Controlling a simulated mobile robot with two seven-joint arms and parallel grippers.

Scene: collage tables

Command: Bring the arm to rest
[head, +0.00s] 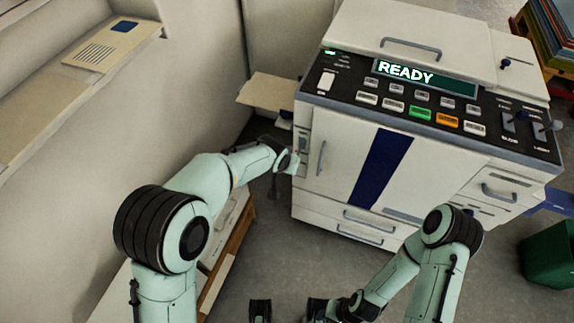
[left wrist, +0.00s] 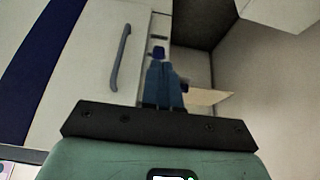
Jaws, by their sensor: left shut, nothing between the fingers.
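My left arm reaches from the lower left to the left side of a large white copier (head: 345,160). In the left wrist view my left gripper (left wrist: 163,68) has its two blue fingers together, with nothing between them. They point towards a narrow side panel of the copier with a small blue part on it; I cannot tell whether they touch it. In the head view the left fingers are hard to make out. My right arm is folded low at the right, and its gripper is at the bottom edge, partly cut off.
The copier's display (head: 425,78) reads READY above rows of buttons. A beige tray (head: 268,90) sticks out at its left. A pale shelf (head: 75,85) runs along the left wall. A green bin (head: 550,256) stands at the right. Grey floor lies between.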

